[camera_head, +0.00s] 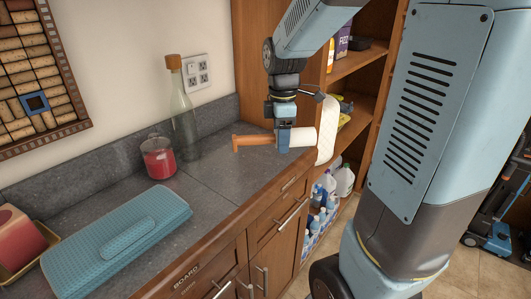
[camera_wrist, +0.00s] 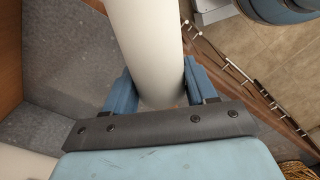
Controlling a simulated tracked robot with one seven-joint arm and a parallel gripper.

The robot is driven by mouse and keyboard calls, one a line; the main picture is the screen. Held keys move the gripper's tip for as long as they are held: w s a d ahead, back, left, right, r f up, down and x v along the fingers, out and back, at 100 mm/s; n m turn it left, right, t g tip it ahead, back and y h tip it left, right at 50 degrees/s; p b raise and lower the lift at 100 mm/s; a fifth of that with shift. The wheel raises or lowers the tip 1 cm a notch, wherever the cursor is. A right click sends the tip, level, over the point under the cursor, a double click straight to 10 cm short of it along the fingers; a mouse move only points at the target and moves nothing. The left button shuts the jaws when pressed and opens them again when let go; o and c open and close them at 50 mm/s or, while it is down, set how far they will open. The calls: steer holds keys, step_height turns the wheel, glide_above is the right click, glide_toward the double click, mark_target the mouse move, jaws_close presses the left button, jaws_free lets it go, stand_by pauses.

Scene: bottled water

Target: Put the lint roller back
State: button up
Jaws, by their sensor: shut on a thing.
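The lint roller has an orange handle (camera_head: 254,141) pointing left and a white roll (camera_head: 302,137) on the right. My gripper (camera_head: 284,140) is shut on it, near where the handle meets the roll, over the right end of the grey counter (camera_head: 205,180). The lint roller lies roughly level. I cannot tell whether it touches the counter. In the wrist view the white roll (camera_wrist: 150,45) runs up between the two blue fingers (camera_wrist: 153,92). The handle is hidden there.
A glass bottle (camera_head: 183,120), a red candle jar (camera_head: 158,160) and a blue textured case (camera_head: 120,240) stand on the counter. A white quilted item (camera_head: 328,128) is close right of the roll. An open shelf unit (camera_head: 350,65) stands behind, with several bottles (camera_head: 318,205) low down.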

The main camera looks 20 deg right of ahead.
steer(key=w+f, duration=0.4)
steer(key=w, duration=0.4)
glide_above(268, 159)
steer(key=s, duration=0.1)
step_height(268, 159, down, 4)
steer(key=shift+s, duration=0.15)
steer(key=shift+w+f, duration=0.65)
steer(key=shift+f, duration=0.05)
steer(key=shift+w+f, duration=0.1)
steer(key=shift+f, duration=1.4)
steer(key=shift+f, duration=0.1)
steer(key=o, duration=1.2)
